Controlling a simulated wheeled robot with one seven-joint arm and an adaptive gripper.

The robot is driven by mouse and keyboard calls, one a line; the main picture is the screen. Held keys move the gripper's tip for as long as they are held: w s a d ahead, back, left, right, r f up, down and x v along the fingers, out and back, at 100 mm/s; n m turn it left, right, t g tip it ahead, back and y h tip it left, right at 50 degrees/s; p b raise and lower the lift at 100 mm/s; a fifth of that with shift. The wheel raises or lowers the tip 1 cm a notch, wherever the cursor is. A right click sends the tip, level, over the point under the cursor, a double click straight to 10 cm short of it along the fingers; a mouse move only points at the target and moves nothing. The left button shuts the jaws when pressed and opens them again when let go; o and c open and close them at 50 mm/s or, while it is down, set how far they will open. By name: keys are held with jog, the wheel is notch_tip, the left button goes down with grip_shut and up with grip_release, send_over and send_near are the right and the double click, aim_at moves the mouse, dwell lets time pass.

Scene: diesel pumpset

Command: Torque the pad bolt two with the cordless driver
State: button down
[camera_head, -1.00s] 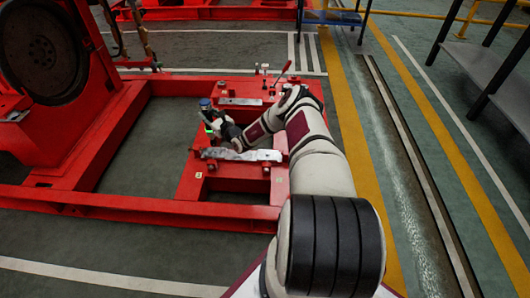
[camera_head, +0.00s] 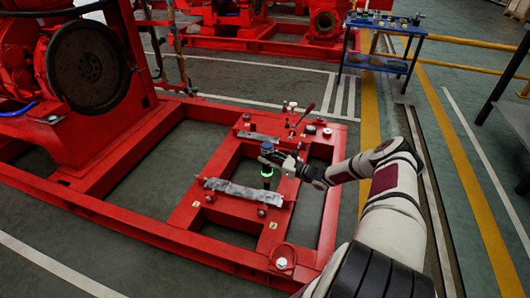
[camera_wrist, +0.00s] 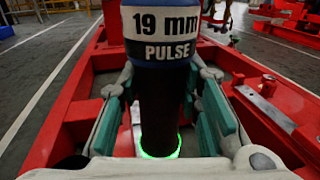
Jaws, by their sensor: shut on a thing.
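The cordless driver (camera_head: 267,170) is a dark upright cylinder with a blue and white head and a glowing green ring at its lower end. In the wrist view its head (camera_wrist: 163,35) reads "19 mm PULSE". My gripper (camera_head: 275,158) is shut around its black body, with a green-padded finger on each side (camera_wrist: 160,110). The driver is over the red frame between two grey metal pads, the far pad (camera_head: 258,136) and the near pad (camera_head: 242,190). Its tip is hidden below the ring, and I cannot tell whether it touches anything. Pad bolt two is not clearly identifiable.
The red base frame (camera_head: 185,222) has open gaps showing the floor. A red machine with a large dark disc (camera_head: 85,68) stands left. Small fittings and a red lever (camera_head: 305,115) stand behind the far pad. A blue tool cart (camera_head: 385,45) is at the back right.

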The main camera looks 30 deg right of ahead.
aim_at(269, 168)
jog(key=shift+s+d, duration=0.2)
jog(key=shift+s, duration=0.05)
jog(key=shift+f+b, duration=2.2)
jog(key=shift+f, duration=0.1)
jog(key=shift+f+b, duration=0.75)
jog(key=shift+b, duration=0.15)
dwell(2.1)
jog(key=shift+r+p, duration=2.05)
jog(key=shift+r, duration=0.7)
